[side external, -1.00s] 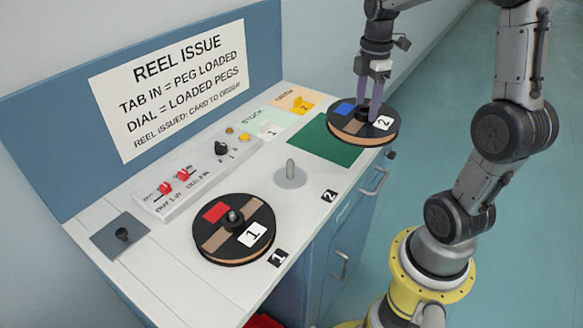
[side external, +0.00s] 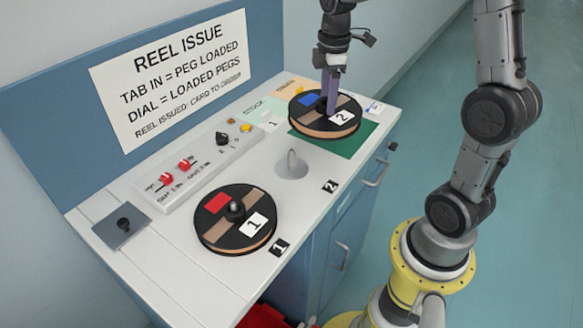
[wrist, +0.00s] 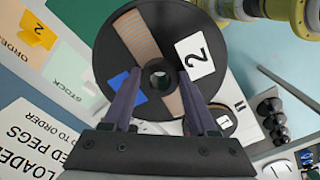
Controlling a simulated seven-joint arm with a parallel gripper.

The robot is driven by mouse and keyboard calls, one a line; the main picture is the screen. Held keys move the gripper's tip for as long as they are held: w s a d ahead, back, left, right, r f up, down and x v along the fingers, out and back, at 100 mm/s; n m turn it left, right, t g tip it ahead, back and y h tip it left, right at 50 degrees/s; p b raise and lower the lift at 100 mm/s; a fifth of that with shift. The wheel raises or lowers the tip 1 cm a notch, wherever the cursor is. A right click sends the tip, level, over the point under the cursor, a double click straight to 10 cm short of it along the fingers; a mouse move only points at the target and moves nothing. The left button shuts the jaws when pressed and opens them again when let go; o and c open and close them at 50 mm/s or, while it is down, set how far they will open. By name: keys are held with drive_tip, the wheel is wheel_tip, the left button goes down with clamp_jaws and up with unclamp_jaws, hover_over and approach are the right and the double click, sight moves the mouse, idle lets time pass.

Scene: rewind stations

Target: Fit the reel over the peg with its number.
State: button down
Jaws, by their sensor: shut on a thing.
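A black reel marked 2 (side external: 312,117), with a blue patch and tan windings, is held in my gripper (side external: 329,108) above the green mat. It also fills the top middle of the wrist view (wrist: 112,58), where its central hub sits between the two fingers. A reel marked 1 (side external: 213,233), with a red patch, sits over another peg beside the label 1 (side external: 280,248).
A control box (side external: 190,182) with two red tabs and a dark dial (side external: 222,138) lies along the back panel. A grey plate with a dark knob (side external: 122,232) is at the left. The green mat (side external: 357,143) is partly under the held reel.

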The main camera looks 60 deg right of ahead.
sight(293, 115)
drive_tip(key=w+a, duration=0.1)
drive_tip(key=a, duration=0.1)
drive_tip(key=w+a+f+n, duration=0.1)
drive_tip(key=a, duration=0.2)
drive_tip(key=w+a+n, duration=0.1)
drive_tip(key=w+a, duration=0.1)
drive_tip(key=shift+a+f, duration=0.35)
drive_tip(key=shift+a, duration=0.05)
drive_tip(key=shift+a+f, duration=0.2)
drive_tip(key=shift+a, duration=0.1)
wheel_tip(293, 115, down, 10)
drive_tip(key=shift+a+r, duration=0.1)
drive_tip(key=shift+c, duration=1)
unclamp_jaws()
